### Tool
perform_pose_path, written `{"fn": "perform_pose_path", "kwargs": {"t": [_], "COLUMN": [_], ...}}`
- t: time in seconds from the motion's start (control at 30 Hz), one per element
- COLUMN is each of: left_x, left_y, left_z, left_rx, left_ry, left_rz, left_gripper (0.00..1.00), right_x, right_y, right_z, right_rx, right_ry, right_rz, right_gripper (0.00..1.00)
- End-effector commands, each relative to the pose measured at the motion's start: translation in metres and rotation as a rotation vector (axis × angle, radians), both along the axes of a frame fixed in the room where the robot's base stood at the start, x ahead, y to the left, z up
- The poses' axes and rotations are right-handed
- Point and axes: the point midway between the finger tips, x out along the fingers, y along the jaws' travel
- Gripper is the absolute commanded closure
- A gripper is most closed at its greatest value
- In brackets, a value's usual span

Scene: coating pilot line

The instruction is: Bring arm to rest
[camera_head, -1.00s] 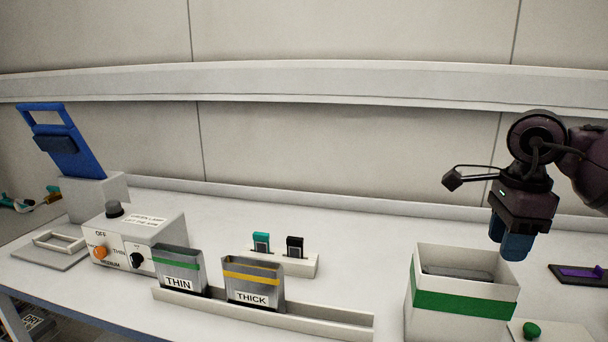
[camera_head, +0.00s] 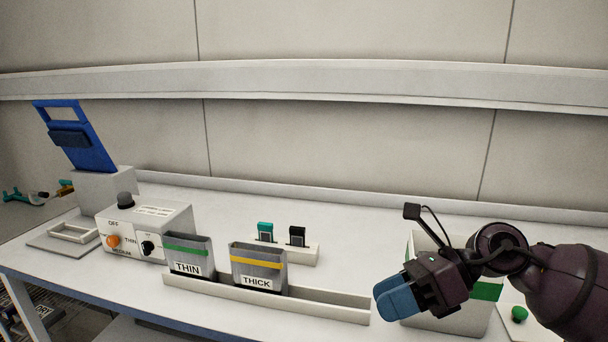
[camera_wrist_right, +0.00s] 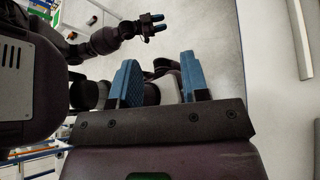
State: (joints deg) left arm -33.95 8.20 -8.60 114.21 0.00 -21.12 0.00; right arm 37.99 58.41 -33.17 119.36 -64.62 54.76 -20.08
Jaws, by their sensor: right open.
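My right gripper (camera_head: 398,298) is in the lower right of the head view, in front of the white bin with the green band. Its blue fingers point left and down, past the bin's left side. In the right wrist view the two blue fingers of this gripper (camera_wrist_right: 160,82) stand apart with nothing held between them. My left gripper (camera_wrist_right: 155,24) shows small at the top of the right wrist view, its fingers apart; it is not in the head view.
The white bin (camera_head: 455,318) is partly hidden behind my right arm. The THIN holder (camera_head: 188,255) and THICK holder (camera_head: 258,270) stand in a long tray (camera_head: 335,305). A control box (camera_head: 150,230) and a blue-levered device (camera_head: 85,150) are at left.

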Motion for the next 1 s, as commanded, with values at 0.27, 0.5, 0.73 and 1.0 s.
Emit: {"fn": "perform_pose_path", "kwargs": {"t": [0.27, 0.5, 0.73, 1.0], "left_x": [-0.008, -0.01, -0.007, -0.003], "left_y": [0.001, 0.002, 0.001, 0.0], "left_z": [-0.005, -0.007, -0.005, -0.002], "left_rx": [0.001, 0.0, 0.0, 0.0], "left_ry": [0.017, 0.022, 0.016, 0.008], "left_rz": [0.005, 0.006, 0.004, 0.002], "left_gripper": [0.57, 0.57, 0.57, 0.57], "right_x": [-0.004, 0.014, 0.023, -0.013], "right_y": [0.029, 0.0, -0.057, -0.123], "right_z": [0.022, 0.021, -0.023, -0.118], "right_rx": [0.575, 1.0, 1.332, 1.605], "right_ry": [0.31, 0.633, 0.973, 1.384], "right_rz": [-0.3, -0.656, -1.071, -1.635], "right_gripper": [0.58, 0.58, 0.58, 0.58]}}
